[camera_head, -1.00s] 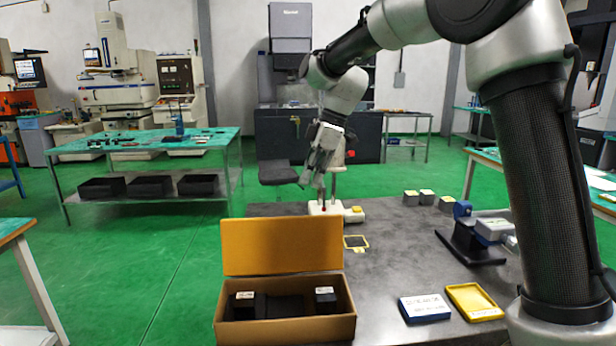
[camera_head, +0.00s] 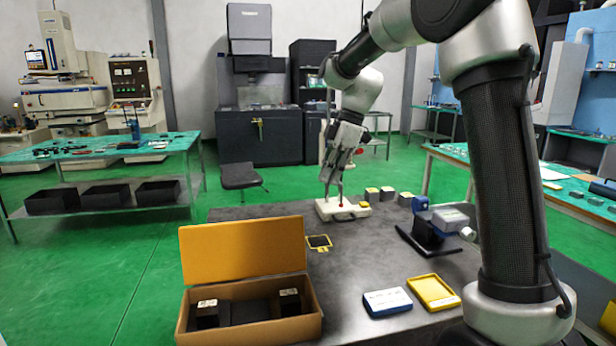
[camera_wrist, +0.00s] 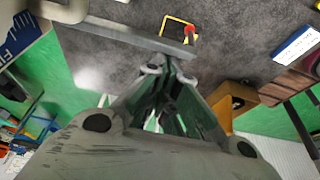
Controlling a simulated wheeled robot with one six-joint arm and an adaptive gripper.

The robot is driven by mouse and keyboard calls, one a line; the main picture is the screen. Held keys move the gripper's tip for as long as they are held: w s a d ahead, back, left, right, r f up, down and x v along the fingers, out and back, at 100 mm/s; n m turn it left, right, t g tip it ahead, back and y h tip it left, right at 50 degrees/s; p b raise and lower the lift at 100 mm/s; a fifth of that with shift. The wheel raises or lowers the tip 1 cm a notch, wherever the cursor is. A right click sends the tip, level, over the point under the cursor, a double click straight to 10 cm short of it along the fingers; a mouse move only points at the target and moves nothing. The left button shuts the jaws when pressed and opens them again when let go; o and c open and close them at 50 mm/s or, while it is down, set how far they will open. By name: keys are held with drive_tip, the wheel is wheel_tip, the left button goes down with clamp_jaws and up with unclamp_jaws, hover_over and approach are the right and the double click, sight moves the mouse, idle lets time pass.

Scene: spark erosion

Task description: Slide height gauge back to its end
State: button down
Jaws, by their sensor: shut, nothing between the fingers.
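The height gauge (camera_head: 342,210) has a pale base with a red knob and a thin upright column. It stands upright near the far edge of the dark table (camera_head: 365,262). My gripper (camera_head: 328,190) is shut and empty, pointing down close to the left side of the gauge; I cannot tell if it touches. In the wrist view, my shut fingertips (camera_wrist: 170,62) are near a grey metal bar, with the red knob (camera_wrist: 190,31) beyond it.
Several small metal blocks (camera_head: 388,194) stand right of the gauge, close to it. A blue-and-grey instrument (camera_head: 440,225) stands further right. A yellow square frame (camera_head: 319,242), an open orange box (camera_head: 245,250), a blue case (camera_head: 387,302) and a yellow tray (camera_head: 433,292) lie nearer.

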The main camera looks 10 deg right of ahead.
drive_tip(key=shift+d, duration=0.95)
drive_tip(key=shift+a, duration=0.1)
